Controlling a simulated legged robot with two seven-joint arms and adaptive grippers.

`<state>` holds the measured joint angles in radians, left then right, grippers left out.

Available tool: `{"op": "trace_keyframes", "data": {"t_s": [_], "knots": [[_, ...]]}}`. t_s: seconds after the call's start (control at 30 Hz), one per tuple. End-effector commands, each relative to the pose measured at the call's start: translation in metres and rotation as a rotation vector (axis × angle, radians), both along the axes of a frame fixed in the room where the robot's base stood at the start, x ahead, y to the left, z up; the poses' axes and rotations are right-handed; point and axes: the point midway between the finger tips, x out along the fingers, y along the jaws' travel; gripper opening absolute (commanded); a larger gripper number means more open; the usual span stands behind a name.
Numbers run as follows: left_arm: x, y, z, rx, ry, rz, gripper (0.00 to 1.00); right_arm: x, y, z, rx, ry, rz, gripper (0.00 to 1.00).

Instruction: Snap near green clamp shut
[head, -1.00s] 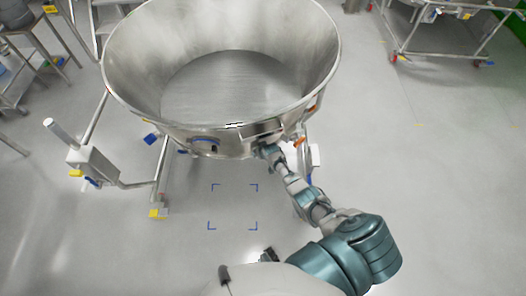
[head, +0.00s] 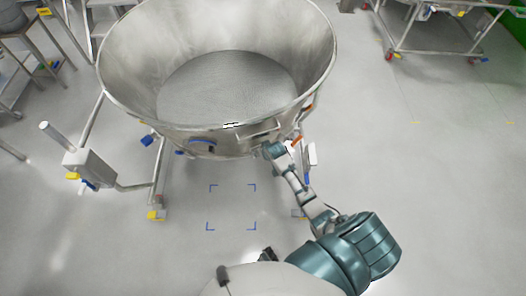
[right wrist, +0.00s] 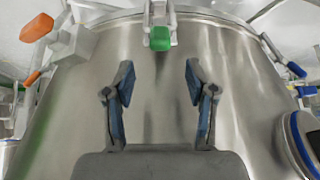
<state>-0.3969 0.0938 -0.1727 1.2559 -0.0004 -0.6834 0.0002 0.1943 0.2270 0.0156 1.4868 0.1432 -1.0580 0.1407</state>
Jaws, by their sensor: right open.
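The green clamp (right wrist: 160,38) shows in the right wrist view at the top middle, its green grip hanging from a metal bracket on the steel bowl's wall. My right gripper (right wrist: 158,78) is open and empty, its two fingers spread below the green grip in that picture and apart from it. In the head view my right gripper (head: 275,150) is at the near side of the steel bowl (head: 140,60), just below the rim. I cannot make out the green clamp in the head view. My left gripper is not in view.
Orange handles (right wrist: 37,27) sit left of the green clamp and a blue handle (right wrist: 297,69) sits right of it. A round dial (right wrist: 308,140) is at the right edge. A steel box with a post (head: 90,165) stands left of the bowl. The floor in front is clear.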

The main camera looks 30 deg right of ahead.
Motion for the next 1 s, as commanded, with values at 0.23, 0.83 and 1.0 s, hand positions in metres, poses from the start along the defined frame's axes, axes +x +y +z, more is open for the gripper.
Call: {"op": "trace_keyframes", "data": {"t_s": [0.23, 0.83, 1.0], "knots": [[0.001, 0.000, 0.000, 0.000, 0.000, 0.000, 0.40, 0.000, 0.000, 0.000, 0.000, 0.000, 0.000, 0.56], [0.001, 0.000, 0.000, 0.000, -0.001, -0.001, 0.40, -0.141, 0.050, -0.147, -0.031, 0.212, 0.127, 0.56], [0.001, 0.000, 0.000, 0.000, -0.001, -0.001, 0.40, -0.256, 0.085, -0.218, -0.035, 0.339, 0.225, 0.56]]}}
